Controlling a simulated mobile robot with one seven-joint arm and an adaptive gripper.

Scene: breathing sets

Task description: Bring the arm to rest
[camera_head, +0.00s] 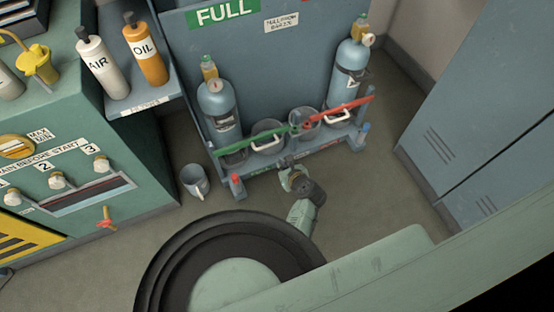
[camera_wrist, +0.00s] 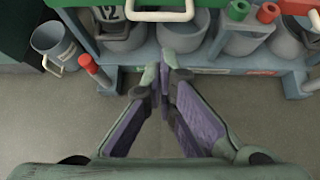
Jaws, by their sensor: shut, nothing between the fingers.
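My gripper (camera_wrist: 164,72) is in the lower middle of the wrist view, its two fingers with purple inner pads brought together at the tips. It is shut and holds nothing. In the head view my gripper (camera_head: 287,166) is small and partly hidden by my own wrist, just in front of the low blue-grey rack (camera_head: 262,169). The fingertips overlap the rack's front edge in the wrist view; I cannot tell whether they touch it.
The rack holds two blue cylinders (camera_head: 217,112) (camera_head: 347,75) and several grey buckets (camera_head: 267,137). A grey mug-like bucket (camera_head: 195,181) stands on the floor at left. A green control cabinet (camera_head: 150,178) is at left, grey lockers (camera_head: 470,110) at right.

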